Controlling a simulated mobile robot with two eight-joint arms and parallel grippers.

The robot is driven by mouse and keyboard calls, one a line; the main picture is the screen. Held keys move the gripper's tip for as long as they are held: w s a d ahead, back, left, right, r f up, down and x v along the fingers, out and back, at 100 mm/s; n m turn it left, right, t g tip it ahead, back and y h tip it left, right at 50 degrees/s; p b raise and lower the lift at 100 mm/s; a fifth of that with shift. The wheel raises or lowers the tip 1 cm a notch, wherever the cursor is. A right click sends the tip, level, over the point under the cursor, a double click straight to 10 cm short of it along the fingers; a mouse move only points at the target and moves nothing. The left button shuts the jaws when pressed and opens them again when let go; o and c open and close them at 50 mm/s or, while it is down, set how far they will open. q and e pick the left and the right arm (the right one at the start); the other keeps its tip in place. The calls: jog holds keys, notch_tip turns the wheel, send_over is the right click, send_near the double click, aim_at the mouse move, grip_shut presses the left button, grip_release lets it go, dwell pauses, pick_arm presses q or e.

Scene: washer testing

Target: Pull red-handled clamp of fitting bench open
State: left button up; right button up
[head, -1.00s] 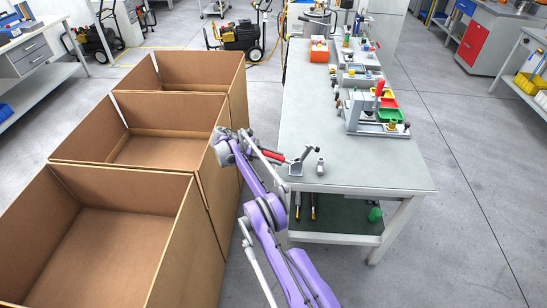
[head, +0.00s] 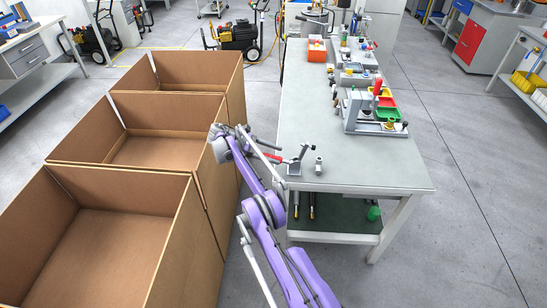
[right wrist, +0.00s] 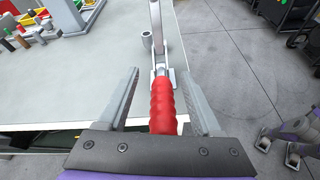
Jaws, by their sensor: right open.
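The red-handled clamp stands at the near left corner of the fitting bench (head: 350,172). Its red handle (head: 271,157) sticks out past the bench's left edge in the head view, and its metal lever (head: 302,152) rises beside the base. My right gripper (head: 274,150) is at the handle. In the right wrist view my right gripper (right wrist: 160,80) is open, with one finger on each side of the red handle (right wrist: 162,105). Gaps show between the handle and both fingers. The handle's near end is hidden behind the gripper body. My left gripper is not in view.
A small grey cylinder (head: 318,165) stands right of the clamp. A fixture with red and green trays (head: 385,114) stands farther back on the bench. Large open cardboard boxes (head: 185,185) line the left side, close to my right arm. Floor right of the bench is clear.

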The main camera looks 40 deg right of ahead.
aim_at(273, 156)
notch_tip(273, 156, up, 8)
jog(key=shift+r, duration=0.2)
dwell(0.6)
jog(key=a+r+t, duration=0.5)
jog(key=a+r, duration=0.2)
jog(key=a, duration=0.2)
jog(key=s+a+r+m+t+y, duration=0.1)
jog(key=s+a+t, duration=0.1)
jog(key=a, duration=0.3)
jog(key=s+a+r+t+y, duration=0.2)
jog(key=s+a, duration=0.1)
jog(key=a, duration=0.2)
jog(key=s+a+f+m+t+y, duration=0.2)
jog(key=s+a+f+t+y, duration=0.1)
jog(key=s+a, duration=0.6)
jog(key=s+a+f+m+t+y, duration=0.2)
jog(key=s+a+f, duration=0.4)
jog(key=s+a, duration=0.4)
jog(key=shift+s+f+m+t+y, duration=0.15)
jog(key=shift+s+m+t+y, duration=0.3)
jog(key=shift+s+t, duration=0.4)
jog(key=shift+w, duration=0.15)
jog(key=shift+c, duration=0.4)
